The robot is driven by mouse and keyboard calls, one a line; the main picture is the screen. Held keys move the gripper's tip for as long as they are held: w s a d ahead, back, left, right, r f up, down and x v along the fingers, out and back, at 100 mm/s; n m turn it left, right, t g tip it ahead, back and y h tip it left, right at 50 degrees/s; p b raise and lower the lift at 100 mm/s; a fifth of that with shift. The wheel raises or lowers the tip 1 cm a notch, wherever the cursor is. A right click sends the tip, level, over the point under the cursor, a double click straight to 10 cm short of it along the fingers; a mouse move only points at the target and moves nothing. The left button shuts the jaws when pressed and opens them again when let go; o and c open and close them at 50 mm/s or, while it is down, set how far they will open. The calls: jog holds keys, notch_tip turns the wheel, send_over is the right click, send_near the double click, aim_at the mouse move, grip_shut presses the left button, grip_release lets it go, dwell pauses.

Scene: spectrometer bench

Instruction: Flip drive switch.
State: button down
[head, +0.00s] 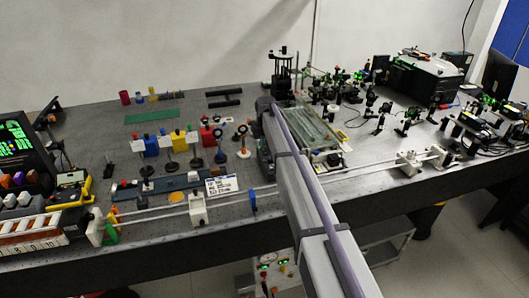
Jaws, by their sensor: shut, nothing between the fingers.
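I cannot make out a labelled drive switch in the head view. A light control box (283,262) under the bench's front edge has small green displays and red and yellow knobs or buttons. My arm partly covers its right side. My arm reaches from the bottom across the middle of the bench and bends down near the back. The fingers of my gripper do not show; they seem hidden behind my own arm links.
The dark optical bench (100,110) carries a rail (330,174) along its front. Several post-mounted optics and colored blocks stand at left, beside a monitor (22,147). A glass-topped unit (318,130) and many optics stand at right. A black box (428,75) sits at the back right.

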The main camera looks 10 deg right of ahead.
aim_at(264, 150)
jog(key=shift+f+b, duration=1.15)
dwell(0.9)
notch_tip(264, 150, up, 7)
jog(key=p, duration=0.7)
jog(key=shift+r, duration=0.15)
jog(key=shift+s, duration=0.1)
jog(key=s+m+g, duration=0.1)
jog(key=s, duration=4.4)
jog(key=shift+s+f+g, duration=0.15)
jog(key=shift+f+g, duration=0.15)
jog(key=shift+g, duration=0.1)
